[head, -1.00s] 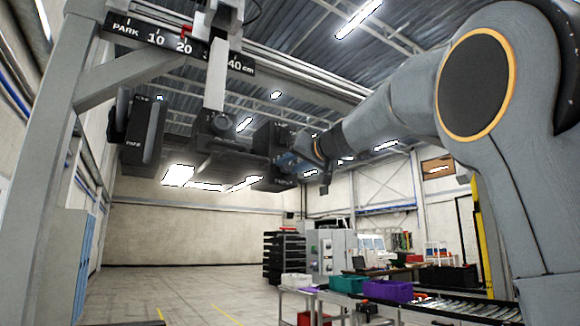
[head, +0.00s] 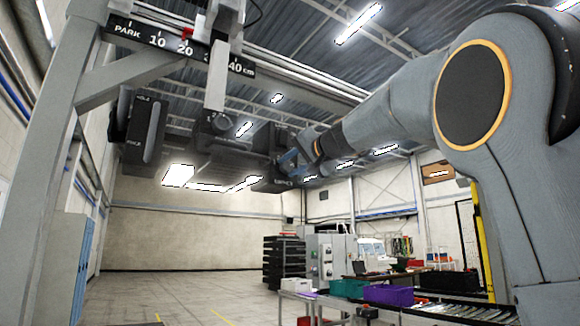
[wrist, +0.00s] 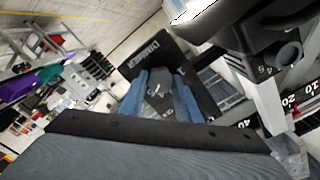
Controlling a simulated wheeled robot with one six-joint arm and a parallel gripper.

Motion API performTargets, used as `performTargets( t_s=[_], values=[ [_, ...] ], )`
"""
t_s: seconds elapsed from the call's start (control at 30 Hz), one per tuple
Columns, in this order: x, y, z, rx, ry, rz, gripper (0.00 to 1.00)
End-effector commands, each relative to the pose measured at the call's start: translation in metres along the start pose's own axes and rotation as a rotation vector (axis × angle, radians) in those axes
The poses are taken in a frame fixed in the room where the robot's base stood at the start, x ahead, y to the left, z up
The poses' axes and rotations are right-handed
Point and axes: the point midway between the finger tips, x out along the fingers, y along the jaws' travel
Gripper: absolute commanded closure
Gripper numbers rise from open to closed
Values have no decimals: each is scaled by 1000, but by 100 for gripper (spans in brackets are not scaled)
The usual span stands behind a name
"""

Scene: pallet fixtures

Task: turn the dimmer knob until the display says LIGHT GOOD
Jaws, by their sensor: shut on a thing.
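The dimmer (wrist: 152,48) is a dark box with DIMMER lettering on its face, seen in the wrist view. Its knob (wrist: 160,94) is dark with pale marks and sits between the two blue fingers of my gripper (wrist: 161,86), which are shut on it. In the head view my gripper (head: 291,158) is at the right side of the dimmer box (head: 268,138), under the beam; the knob is hidden there. No display reading LIGHT GOOD can be made out in either view.
A ruler beam (head: 180,45) marked PARK to 40 cm runs overhead, with a pale bracket (head: 217,80) and a dark unit (head: 215,122) hanging from it. A dark box (head: 146,128) hangs at left. Purple (head: 388,294) and green bins stand low at right. The floor is open.

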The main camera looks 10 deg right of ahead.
Motion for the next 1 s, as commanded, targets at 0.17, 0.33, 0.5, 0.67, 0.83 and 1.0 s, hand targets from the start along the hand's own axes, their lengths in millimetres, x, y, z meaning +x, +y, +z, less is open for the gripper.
performTargets(
  t_s=[0.17,0.33,0.5,0.67,0.83,1.0],
  values=[
    [0,0,0,4,0,0,92],
    [0,0,0,4,0,0,68],
    [0,0,0,3,0,0,51],
    [0,0,0,2,0,0,51],
    [-7,1,0,2,2,0,51],
    [-33,1,1,0,4,0,51]
  ],
)
